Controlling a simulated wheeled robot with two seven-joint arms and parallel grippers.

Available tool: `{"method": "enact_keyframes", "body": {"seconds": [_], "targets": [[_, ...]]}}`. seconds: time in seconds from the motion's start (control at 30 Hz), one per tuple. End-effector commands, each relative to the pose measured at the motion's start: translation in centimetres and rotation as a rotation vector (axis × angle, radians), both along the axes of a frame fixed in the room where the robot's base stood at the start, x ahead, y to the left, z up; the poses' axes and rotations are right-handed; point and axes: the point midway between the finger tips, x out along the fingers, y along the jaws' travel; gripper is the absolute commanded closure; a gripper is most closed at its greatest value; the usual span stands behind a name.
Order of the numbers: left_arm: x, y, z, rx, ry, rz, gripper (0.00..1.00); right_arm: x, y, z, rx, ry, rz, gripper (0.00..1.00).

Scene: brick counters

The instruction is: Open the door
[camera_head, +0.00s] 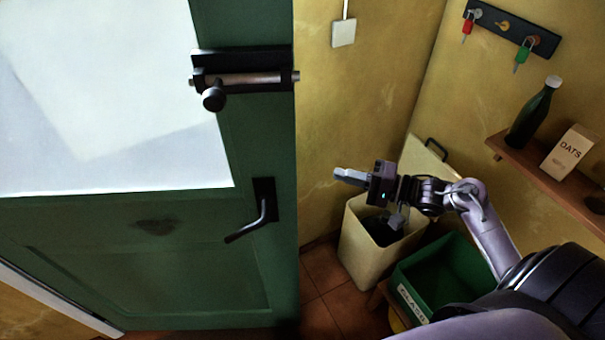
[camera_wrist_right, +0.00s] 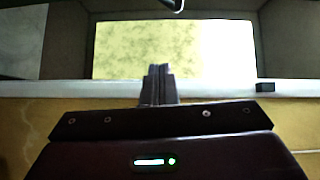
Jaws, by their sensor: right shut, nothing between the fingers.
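The green door (camera_head: 180,262) with a large pale pane fills the left of the head view. A black bolt plate with a metal bar and a dark knob (camera_head: 213,97) sits high near its right edge. The black lever handle (camera_head: 258,219) below slants down to the left. I cannot tell whether the door is ajar. My right gripper (camera_head: 345,177) is right of the door edge, apart from the handle, pointing left with its fingers together and empty. Its closed fingers also show in the wrist view (camera_wrist_right: 158,84). My left gripper is out of view.
A cream bin (camera_head: 360,255) and a green crate (camera_head: 410,291) stand below my right arm. A shelf (camera_head: 540,178) with a bottle (camera_head: 533,112) and a carton (camera_head: 567,152) is at right. A key rack (camera_head: 513,30) hangs above. Tiled floor (camera_head: 325,290) is clear beside the door.

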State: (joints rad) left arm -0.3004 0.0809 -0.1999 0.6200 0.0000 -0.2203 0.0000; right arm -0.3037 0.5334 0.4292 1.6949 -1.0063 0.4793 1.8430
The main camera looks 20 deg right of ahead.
Motion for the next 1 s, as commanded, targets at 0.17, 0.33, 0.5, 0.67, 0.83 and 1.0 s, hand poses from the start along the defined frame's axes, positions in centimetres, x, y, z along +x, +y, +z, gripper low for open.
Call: {"method": "enact_keyframes", "body": {"seconds": [0.17,0.33,0.5,0.67,0.83,1.0], "targets": [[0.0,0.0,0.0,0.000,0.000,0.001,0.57,-0.9,1.1,3.4,0.063,0.025,0.081,1.00],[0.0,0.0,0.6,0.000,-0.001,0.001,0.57,0.3,2.6,3.7,0.069,0.026,0.083,1.00],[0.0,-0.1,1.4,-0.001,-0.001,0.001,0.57,2.5,5.1,3.8,0.068,0.026,0.083,1.00],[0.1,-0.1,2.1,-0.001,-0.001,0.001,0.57,4.5,7.3,3.7,0.068,0.025,0.081,1.00],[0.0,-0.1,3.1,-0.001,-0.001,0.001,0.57,4.6,9.0,3.6,0.065,0.031,0.081,1.00],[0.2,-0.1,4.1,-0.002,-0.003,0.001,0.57,2.8,9.6,3.5,0.066,0.030,0.079,1.00]]}}
